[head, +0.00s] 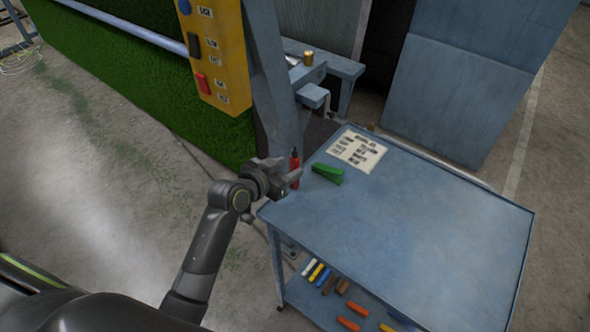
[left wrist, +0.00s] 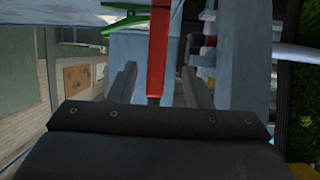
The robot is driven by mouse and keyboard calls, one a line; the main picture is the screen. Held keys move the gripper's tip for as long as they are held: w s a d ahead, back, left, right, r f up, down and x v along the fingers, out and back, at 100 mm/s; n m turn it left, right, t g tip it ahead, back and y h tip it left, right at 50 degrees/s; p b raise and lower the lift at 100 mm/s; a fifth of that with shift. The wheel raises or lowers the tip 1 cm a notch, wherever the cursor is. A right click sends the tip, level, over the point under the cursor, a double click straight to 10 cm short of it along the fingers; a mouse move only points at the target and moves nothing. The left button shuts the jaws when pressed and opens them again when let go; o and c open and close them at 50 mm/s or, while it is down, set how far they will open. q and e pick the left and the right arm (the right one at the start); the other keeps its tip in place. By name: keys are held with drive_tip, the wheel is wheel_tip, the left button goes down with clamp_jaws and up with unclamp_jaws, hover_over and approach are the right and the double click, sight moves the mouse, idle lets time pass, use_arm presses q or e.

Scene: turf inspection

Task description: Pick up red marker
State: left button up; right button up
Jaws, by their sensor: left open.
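The red marker (head: 295,169) stands upright with a dark tip at the top, by the left edge of the blue cart top. My left gripper (head: 284,172) is right beside it, and its fingers partly cover the marker's lower part. In the left wrist view the red marker (left wrist: 158,45) lies in line with the gap between the two fingers of my left gripper (left wrist: 159,78). The fingers are apart, with space on both sides of the marker. I cannot tell whether either finger touches it. My right gripper is not in view.
A green object (head: 328,173) lies on the cart top (head: 420,220) close to the marker, near a printed sheet (head: 357,149). Several coloured pieces lie on the lower shelf (head: 300,297). A blue post (head: 270,80) with a yellow button panel (head: 218,50) rises behind the gripper.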

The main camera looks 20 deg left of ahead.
use_arm(q)
drive_tip(key=x, duration=0.1)
drive_tip(key=p+x, duration=0.1)
drive_tip(key=x, duration=0.1)
drive_tip(key=shift+w+d+r, duration=0.15)
drive_tip(key=shift+w+d, duration=0.15)
drive_tip(key=shift+d, duration=0.05)
drive_tip(key=shift+w+d+f+p, duration=0.2)
drive_tip(key=shift+w+f+p, duration=0.15)
drive_tip(key=shift+w, duration=0.25)
clamp_jaws()
wheel_tip(320, 180, up, 10)
drive_tip(key=b, duration=0.1)
wheel_tip(320, 180, up, 8)
drive_tip(key=n+y+b, duration=0.1)
drive_tip(key=y, duration=0.1)
hover_over(292, 166)
drive_tip(key=s+a+r+n+y+b, duration=0.1)
drive_tip(key=s+a+r+n+y, duration=0.1)
drive_tip(key=s+r, duration=0.3)
drive_tip(key=shift+s+n+t+y, duration=0.3)
drive_tip(key=shift+s+n+t, duration=0.15)
drive_tip(key=shift+s, duration=0.4)
